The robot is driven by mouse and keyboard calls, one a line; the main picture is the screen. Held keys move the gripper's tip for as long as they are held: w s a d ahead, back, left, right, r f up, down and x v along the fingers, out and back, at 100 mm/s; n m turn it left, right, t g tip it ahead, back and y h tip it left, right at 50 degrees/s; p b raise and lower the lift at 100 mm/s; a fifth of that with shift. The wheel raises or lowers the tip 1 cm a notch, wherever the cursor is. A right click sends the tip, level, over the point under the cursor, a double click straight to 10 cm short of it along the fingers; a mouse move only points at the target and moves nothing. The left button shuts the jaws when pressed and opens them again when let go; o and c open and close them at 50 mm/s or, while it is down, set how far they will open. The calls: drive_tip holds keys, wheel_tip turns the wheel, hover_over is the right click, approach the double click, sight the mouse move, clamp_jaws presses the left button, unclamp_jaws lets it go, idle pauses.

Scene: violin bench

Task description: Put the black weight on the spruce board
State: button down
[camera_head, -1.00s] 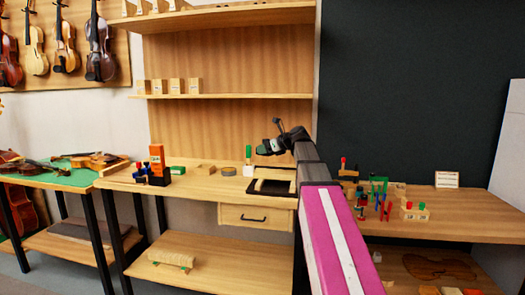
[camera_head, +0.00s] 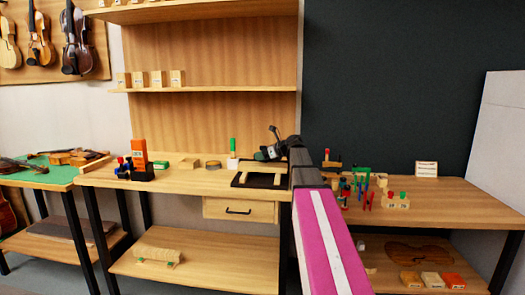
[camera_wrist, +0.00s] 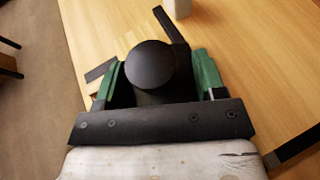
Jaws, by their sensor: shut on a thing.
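My gripper (camera_wrist: 155,78) is shut on the black weight (camera_wrist: 152,64), a dark piece with a round top, held between green finger pads in the wrist view. In the head view my gripper (camera_head: 266,153) is small and dark, above the bench, and the weight cannot be made out clearly. A pale board (camera_head: 259,181) with dark edging lies on the bench just below my gripper. It may be the spruce board, but I cannot tell for sure. In the wrist view my gripper hides much of what lies beneath it.
A white holder with a green handle (camera_head: 233,147) stands behind the board. An orange block (camera_head: 139,153) and clamps stand left on the bench top (camera_head: 185,181). Coloured tools (camera_head: 362,186) crowd the bench to the right. Open bench lies left of the board.

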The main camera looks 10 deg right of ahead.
drive_tip(key=shift+f, duration=0.35)
drive_tip(key=shift+f, duration=0.2)
drive_tip(key=shift+c, duration=1)
unclamp_jaws()
drive_tip(key=shift+s+d+r, duration=0.15)
drive_tip(key=shift+r, duration=0.1)
drive_tip(key=v, duration=1.1)
drive_tip(key=shift+s+d, duration=0.2)
drive_tip(key=shift+s, duration=0.05)
